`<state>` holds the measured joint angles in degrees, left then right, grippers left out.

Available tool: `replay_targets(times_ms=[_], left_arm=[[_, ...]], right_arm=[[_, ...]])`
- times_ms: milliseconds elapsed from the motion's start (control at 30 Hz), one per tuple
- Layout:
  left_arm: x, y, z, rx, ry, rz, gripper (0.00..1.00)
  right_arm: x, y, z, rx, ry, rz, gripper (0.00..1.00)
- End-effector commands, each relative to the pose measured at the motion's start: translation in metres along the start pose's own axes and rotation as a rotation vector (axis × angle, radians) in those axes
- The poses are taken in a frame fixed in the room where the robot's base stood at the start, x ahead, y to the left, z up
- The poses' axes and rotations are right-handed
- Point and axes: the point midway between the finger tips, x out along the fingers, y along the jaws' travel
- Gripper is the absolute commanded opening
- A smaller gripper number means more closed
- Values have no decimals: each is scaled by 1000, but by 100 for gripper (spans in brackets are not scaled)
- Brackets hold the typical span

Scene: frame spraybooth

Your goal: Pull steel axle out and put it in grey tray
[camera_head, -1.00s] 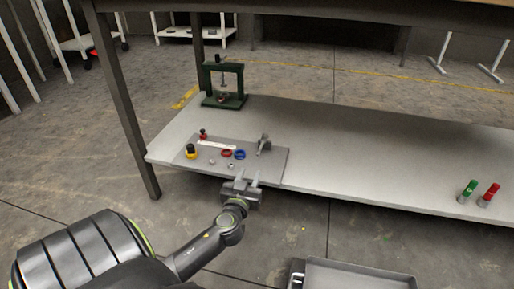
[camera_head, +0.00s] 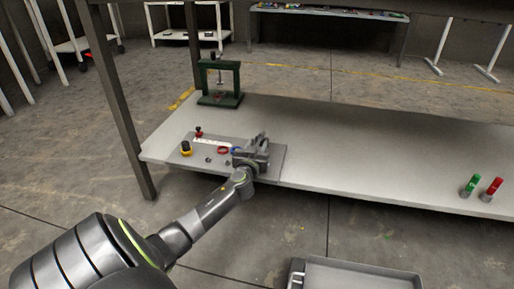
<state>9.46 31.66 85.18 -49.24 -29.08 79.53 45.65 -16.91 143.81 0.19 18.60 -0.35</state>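The grey board (camera_head: 274,174) lies on the low shelf at left. My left gripper (camera_head: 260,142) is over the board's right part, where a small grey metal piece stood in the earlier view. It now covers that spot, so I cannot make out the steel axle or whether the fingers touch it. I cannot tell whether the fingers are open or shut. The grey tray (camera_head: 362,275) is at the bottom edge, partly cut off, and its visible inside is empty. My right gripper is not in view.
A green press frame (camera_head: 220,84) stands behind. Green (camera_head: 470,186) and red (camera_head: 493,188) cylinders stand at far right. The shelf's middle is clear.

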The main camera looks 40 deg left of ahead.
Motion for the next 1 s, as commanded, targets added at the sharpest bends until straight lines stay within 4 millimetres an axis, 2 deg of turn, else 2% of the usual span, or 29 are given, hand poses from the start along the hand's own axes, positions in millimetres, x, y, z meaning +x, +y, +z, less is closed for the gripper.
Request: replay_targets(times_ms=[133,167,400,500,533,600,1000], left_arm=[[0,0,0,0,0,0,35],[0,0,0,0,0,0,32],[0,0,0,1,0,0,1],[0,0,0,1,0,0,0],[0,0,0,1,0,1,6],[0,0,0,1,0,1,0],[-3,0,0,0,0,1,0]], right_arm=[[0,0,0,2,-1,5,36],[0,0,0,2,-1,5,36],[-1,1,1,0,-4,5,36],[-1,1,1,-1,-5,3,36],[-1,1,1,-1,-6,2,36],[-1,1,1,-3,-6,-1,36],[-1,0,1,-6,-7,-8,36]])
